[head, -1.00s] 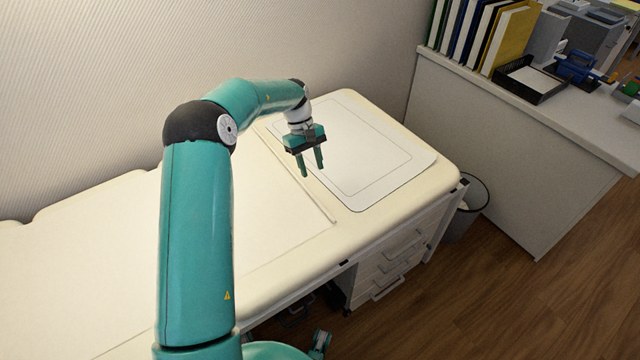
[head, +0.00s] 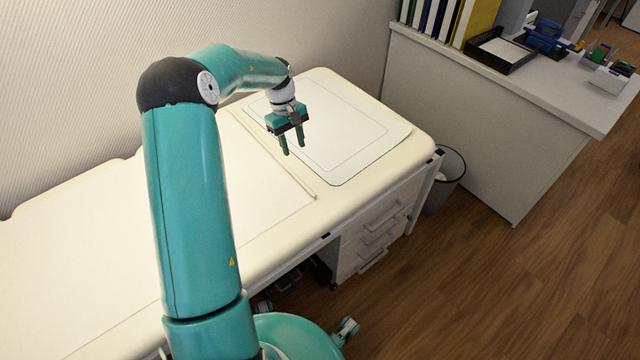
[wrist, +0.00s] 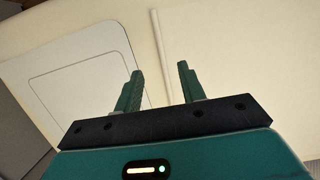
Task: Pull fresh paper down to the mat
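A white mat (head: 370,155) with rounded corners and a thin outline lies on the right end of a cream padded couch. It also shows in the wrist view (wrist: 110,40) at the left. A sheet of pale paper (head: 110,245) covers the couch left of the mat. A thin pale bar (head: 290,176) runs across the couch between paper and mat; the wrist view shows it as a strip (wrist: 158,45) near the middle. My gripper (head: 292,152) hangs above the couch near the bar and the mat's left side. Its fingers (wrist: 160,75) are apart with nothing between them.
Drawers (head: 372,232) stand under the couch's right end. A waste bin (head: 449,178) is beside it on the wood floor. A white counter (head: 480,125) at the right holds binders (head: 445,18) and a black tray (head: 500,50). A ribbed wall is behind the couch.

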